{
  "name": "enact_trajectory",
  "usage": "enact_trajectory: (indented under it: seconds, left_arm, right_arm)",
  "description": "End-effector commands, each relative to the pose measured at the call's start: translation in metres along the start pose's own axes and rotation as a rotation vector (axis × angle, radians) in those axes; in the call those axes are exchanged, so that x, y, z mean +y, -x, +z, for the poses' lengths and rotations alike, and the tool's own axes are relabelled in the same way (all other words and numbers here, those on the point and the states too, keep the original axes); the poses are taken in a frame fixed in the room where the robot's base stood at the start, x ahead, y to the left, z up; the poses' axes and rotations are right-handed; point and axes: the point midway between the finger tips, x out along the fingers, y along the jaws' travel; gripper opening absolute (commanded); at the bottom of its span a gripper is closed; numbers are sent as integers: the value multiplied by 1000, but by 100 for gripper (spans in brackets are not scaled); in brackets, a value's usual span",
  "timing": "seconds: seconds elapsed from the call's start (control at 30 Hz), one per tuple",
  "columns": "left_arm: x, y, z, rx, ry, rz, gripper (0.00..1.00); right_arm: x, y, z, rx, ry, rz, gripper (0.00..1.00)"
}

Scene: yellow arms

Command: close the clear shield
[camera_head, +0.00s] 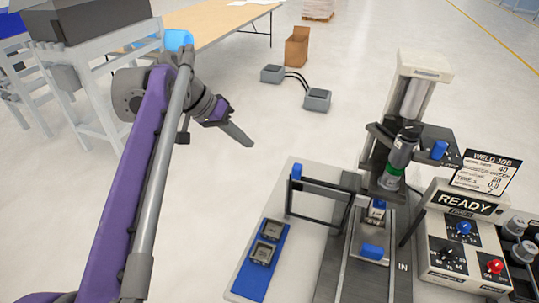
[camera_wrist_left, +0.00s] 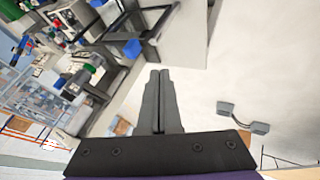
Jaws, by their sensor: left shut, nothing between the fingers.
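The clear shield (camera_head: 321,187) is a see-through pane in a dark frame with a blue knob (camera_head: 296,170) at its upper left corner. It stands on the left side of the welding station, swung out away from the weld head (camera_head: 402,152). In the left wrist view, the blue knob (camera_wrist_left: 132,48) and part of the dark frame show ahead of the fingers. My left gripper (camera_head: 242,138) is shut and empty, in the air to the upper left of the shield and apart from it. My right gripper is not in view.
A blue tray (camera_head: 243,284) with two metal parts lies left of the station. Another part (camera_head: 376,212) sits under the weld head. The control box (camera_head: 455,245) reads READY. Grey pedals (camera_head: 317,100) and a cardboard box (camera_head: 297,47) are on the floor behind.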

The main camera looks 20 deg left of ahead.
Motion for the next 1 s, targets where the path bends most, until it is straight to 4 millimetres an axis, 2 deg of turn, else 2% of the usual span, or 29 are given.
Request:
enact_trajectory:
  seconds: [0.13,0.23,0.63,0.8,1.0]
  left_arm:
    - [1,-3,0,9,-3,4,0]
    - [1,-15,0,8,-4,4,0]
    - [1,-99,0,7,-5,5,0]
    - [24,-110,-1,7,-5,4,0]
    - [36,-116,-1,8,-2,4,0]
  right_arm:
    - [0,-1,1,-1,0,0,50]
    - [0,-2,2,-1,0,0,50]
    - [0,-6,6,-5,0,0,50]
    - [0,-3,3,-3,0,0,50]
    - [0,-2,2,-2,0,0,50]
